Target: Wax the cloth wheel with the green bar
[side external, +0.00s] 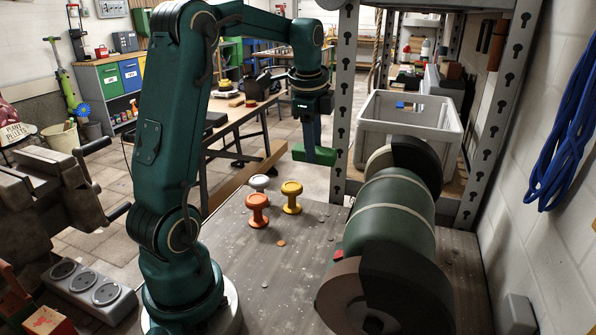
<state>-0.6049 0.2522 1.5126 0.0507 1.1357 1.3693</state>
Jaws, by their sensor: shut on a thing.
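My gripper (313,146) points down and is shut on the green bar (316,156), holding it in the air above the far part of the workbench. The bench grinder has a green body (390,218) with a pale wheel (379,160) at its far end, which looks like the cloth wheel. A dark guard covers part of that wheel. The bar is to the left of the pale wheel, with a visible gap between them. A brownish wheel (338,295) sits at the near end, partly under another dark guard.
An orange spool-shaped piece (257,211), a yellow one (292,198) and a pale one (260,182) stand on the workbench (285,290). A grey crate (400,108) and a metal shelf post (345,90) are behind the grinder. A vise (45,190) is at left.

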